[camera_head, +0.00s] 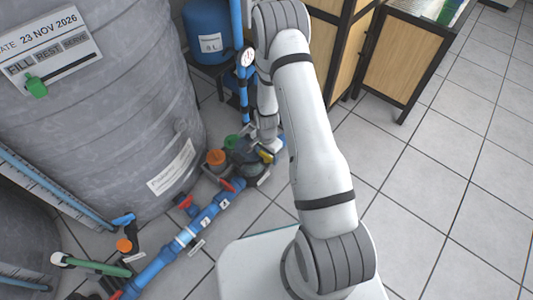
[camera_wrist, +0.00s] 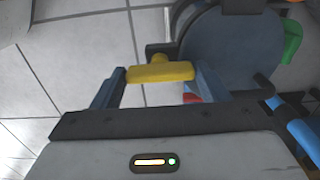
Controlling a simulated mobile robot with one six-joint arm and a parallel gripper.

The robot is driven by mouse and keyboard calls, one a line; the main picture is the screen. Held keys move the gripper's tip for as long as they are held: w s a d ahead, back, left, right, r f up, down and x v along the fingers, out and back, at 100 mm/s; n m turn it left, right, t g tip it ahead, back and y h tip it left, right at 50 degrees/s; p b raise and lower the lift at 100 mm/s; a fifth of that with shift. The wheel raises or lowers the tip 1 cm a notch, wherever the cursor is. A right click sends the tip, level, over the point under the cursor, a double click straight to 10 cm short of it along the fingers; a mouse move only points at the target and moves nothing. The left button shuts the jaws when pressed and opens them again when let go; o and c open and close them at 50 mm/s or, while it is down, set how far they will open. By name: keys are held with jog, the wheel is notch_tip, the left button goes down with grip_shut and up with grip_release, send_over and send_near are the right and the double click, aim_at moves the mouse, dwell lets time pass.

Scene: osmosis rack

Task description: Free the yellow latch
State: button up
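The yellow latch (camera_wrist: 160,73) is a short T-shaped bar in the wrist view, beside the round dark grey-blue housing (camera_wrist: 235,45). My gripper (camera_wrist: 160,75) has one blue finger at each end of the bar. Both fingertips appear to touch it, so the gripper looks shut on the latch, with the fingers held well apart by its length. The latch's stem runs to a dark bracket on the housing's left side. In the head view, the yellow latch (camera_head: 265,156) is small beside the housing, and my gripper (camera_head: 268,146) reaches down to it, its fingers partly hidden.
A blue pipe (camera_head: 188,234) with red-handled valves runs along the floor. A large grey tank (camera_head: 110,110) stands left, and a blue tank (camera_head: 210,32) stands behind. Orange (camera_head: 215,158) and green caps crowd the housing. Wooden cabinets (camera_head: 402,60) stand at the back; the tiled floor right is clear.

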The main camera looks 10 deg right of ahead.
jog(key=c, duration=0.5)
jog(key=shift+n, duration=0.4)
jog(key=n, duration=0.3)
jog(key=shift+d+p, duration=0.1)
jog(key=shift+p, duration=0.25)
jog(key=n, duration=0.4)
jog(key=shift+p, duration=0.3)
jog(key=n, duration=0.5)
jog(key=shift+n+p, duration=0.3)
jog(key=shift+n, duration=0.1)
jog(key=n, duration=0.4)
jog(key=shift+n, duration=0.3)
jog(key=o, duration=1)
jog(key=shift+c, duration=0.2)
